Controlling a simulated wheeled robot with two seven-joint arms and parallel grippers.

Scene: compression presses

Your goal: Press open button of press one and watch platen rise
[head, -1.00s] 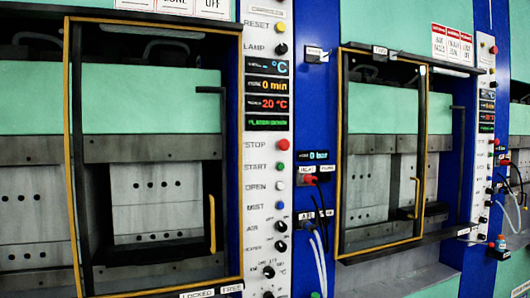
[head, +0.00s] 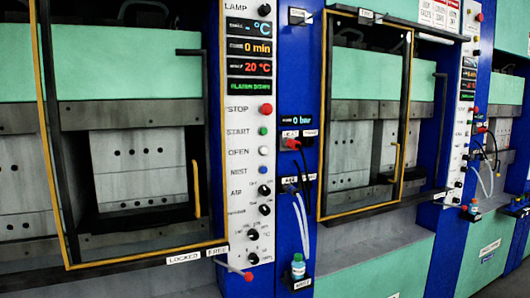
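The near press on the left has a white control panel (head: 247,205) with a column of buttons. The white OPEN button (head: 263,151) sits below the green START button (head: 264,130) and the red STOP button (head: 266,109); the blue MIST button (head: 263,170) is under it. Behind a yellow-edged guard frame (head: 45,130), a grey block with dark holes (head: 140,152) sits under a grey plate (head: 130,112) and green upper body. I cannot read a press number. Neither gripper is in view.
A second press with a yellow-edged guard (head: 407,110) stands to the right, with its own panel (head: 462,120). A small bottle (head: 298,267) stands low between the presses. A red-tipped lever (head: 233,269) sticks out below the near panel. Hoses (head: 302,225) hang between the presses.

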